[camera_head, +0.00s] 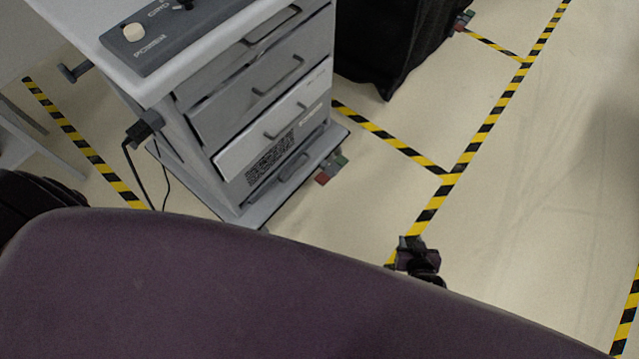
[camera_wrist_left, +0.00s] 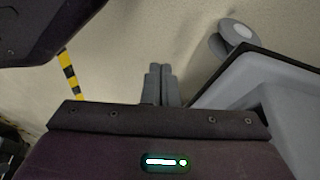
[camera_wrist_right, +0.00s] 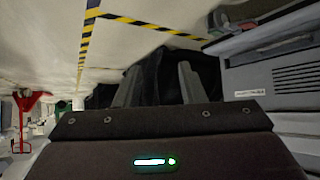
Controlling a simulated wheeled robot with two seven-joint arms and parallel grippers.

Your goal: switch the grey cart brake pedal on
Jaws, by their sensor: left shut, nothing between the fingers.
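The grey cart (camera_head: 262,110) with several drawers stands left of centre in the head view. Its pedal pair (camera_head: 331,168), one red and one green, sticks out low at the base's right edge. Whether the brake is on cannot be told. My right gripper (camera_head: 418,258) is small and low in the head view, right of the cart and apart from it. In the right wrist view its fingers (camera_wrist_right: 159,84) are spread and empty. My left gripper (camera_wrist_left: 161,82) is shut and empty in the left wrist view, beside a caster (camera_wrist_left: 236,36) and a grey base edge (camera_wrist_left: 262,108).
A black-covered cart (camera_head: 385,45) stands behind, with its own red and green pedals (camera_head: 462,22). Yellow-black tape (camera_head: 485,115) marks the floor. A control panel (camera_head: 170,30) with a power button tops the cart. A cable hangs at its left.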

